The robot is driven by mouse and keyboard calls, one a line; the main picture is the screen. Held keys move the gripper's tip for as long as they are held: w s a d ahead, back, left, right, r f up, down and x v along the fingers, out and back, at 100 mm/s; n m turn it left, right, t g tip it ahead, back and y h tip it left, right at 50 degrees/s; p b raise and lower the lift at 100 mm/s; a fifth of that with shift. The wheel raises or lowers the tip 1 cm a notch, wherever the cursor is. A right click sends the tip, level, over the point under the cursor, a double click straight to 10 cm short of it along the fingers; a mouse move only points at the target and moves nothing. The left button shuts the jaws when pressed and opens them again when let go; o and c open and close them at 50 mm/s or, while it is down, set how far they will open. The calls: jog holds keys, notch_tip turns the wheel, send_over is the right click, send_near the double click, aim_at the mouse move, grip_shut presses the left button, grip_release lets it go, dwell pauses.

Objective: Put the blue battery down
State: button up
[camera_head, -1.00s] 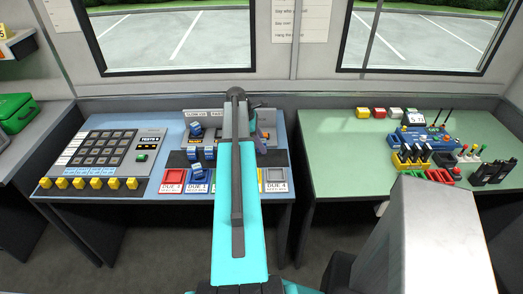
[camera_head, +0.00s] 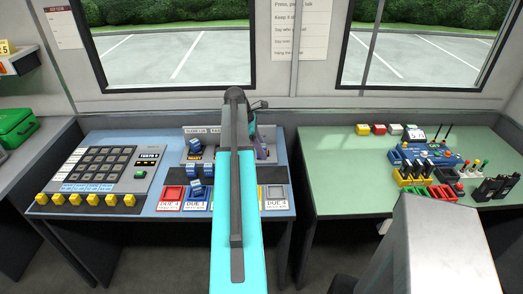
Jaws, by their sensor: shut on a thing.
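My gripper (camera_head: 262,145) is over the rear right of the blue-topped desk (camera_head: 140,207). My own arm hides most of it, and the fingertips do not show clearly. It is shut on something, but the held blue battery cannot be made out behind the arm. Other blue battery-like blocks show left of the arm: one in the rear rack (camera_head: 197,146) and others on the dark strip in front.
A keypad panel (camera_head: 108,166) with yellow knobs stands on the desk's left. A green table (camera_head: 345,180) on the right carries radios, coloured blocks and a blue device (camera_head: 425,150). A green case (camera_head: 15,128) sits at far left. A gap separates desk and table.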

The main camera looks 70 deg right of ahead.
jog(key=shift+w, duration=0.1)
jog(key=w+a+n+h+b, duration=0.1)
jog(key=w+a+n, duration=0.1)
jog(key=w+a, duration=1.25)
jog(key=w+a+n, duration=0.1)
jog(key=w+a, duration=1.1)
jog(key=w, duration=0.5)
jog(key=w+a+r+n+b, duration=0.1)
jog(key=w+a, duration=0.4)
jog(key=a, duration=1.5)
jog(key=w+a+r+n+t+h, duration=0.1)
jog(key=w+a+n, duration=0.2)
jog(key=a, duration=1.7)
jog(key=shift+w+a+r+b, duration=0.15)
jog(key=shift+w+a+b, duration=0.2)
jog(key=shift+w, duration=0.65)
jog(key=shift+t, duration=0.3)
